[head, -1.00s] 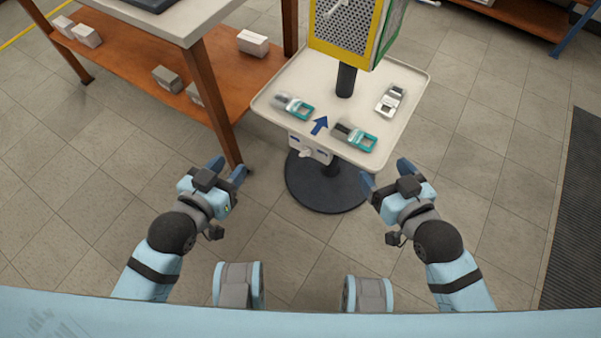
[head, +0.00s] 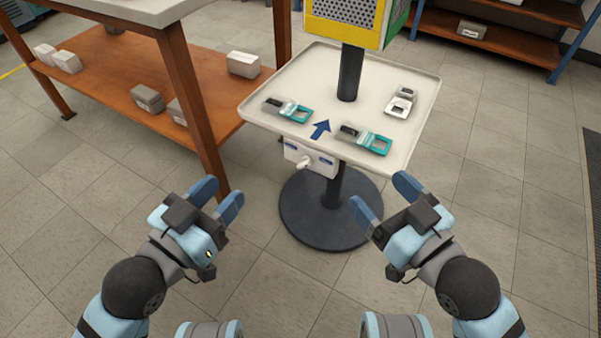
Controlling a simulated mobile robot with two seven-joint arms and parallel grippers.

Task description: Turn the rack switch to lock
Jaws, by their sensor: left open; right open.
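The rack switch appears to be the small white box (head: 311,158) with blue labels, fixed under the front edge of the tray. A pale knob or lever (head: 304,163) sticks out of its front. Its label text is too small to read, so I cannot tell its setting. My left gripper (head: 218,200) is open and empty, in front of the box and to its left. My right gripper (head: 384,204) is open and empty, in front of it and to its right. Neither gripper touches the box.
The tray (head: 262,85) holds two teal-ended devices (head: 288,109) (head: 366,139), a grey-white one (head: 401,102) and a blue arrow mark. It stands on a post with a round black base (head: 335,225). A wooden-shelved bench (head: 187,85) is at left. Open floor lies between.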

